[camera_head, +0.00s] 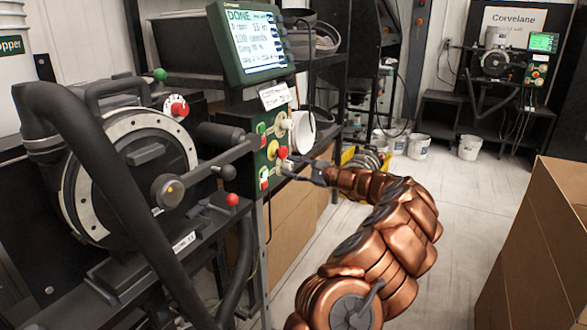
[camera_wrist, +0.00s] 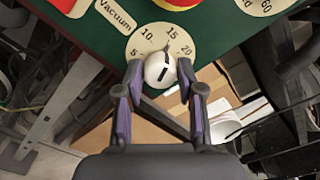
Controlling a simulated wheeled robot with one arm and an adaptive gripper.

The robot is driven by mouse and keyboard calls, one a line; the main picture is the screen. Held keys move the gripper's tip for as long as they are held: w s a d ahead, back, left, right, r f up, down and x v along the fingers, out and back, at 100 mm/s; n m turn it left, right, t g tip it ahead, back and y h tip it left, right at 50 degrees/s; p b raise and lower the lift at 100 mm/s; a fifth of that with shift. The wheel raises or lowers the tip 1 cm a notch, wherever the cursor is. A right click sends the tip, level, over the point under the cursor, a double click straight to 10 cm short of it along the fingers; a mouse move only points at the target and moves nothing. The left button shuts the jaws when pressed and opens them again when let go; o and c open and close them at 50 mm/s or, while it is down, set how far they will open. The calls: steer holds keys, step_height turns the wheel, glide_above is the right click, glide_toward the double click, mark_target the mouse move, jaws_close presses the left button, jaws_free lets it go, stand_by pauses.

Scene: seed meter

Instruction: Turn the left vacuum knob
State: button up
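The vacuum knob (camera_wrist: 160,69) is a round white knob with a dark slot, on a pale dial (camera_wrist: 155,42) marked 5, 10, 15 and 20. A "Vacuum" label (camera_wrist: 115,15) lies up and left of the dial on the green panel. My gripper (camera_wrist: 160,75) has one fingertip on each side of the knob, close against it, and looks shut on it. In the head view my gripper (camera_head: 289,169) is at the lower right of the green control panel (camera_head: 261,153), hiding the knob there.
The seed meter (camera_head: 125,175) with its round plate and black hose stands left of the panel. A screen (camera_head: 252,42) is above the panel. A cardboard box (camera_head: 540,245) stands at the right. White buckets (camera_head: 419,146) are on the floor behind.

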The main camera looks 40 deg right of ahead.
steer(key=o, duration=0.3)
steer(key=shift+s+d, duration=0.1)
steer(key=v, duration=1.1)
steer(key=shift+s, duration=0.4)
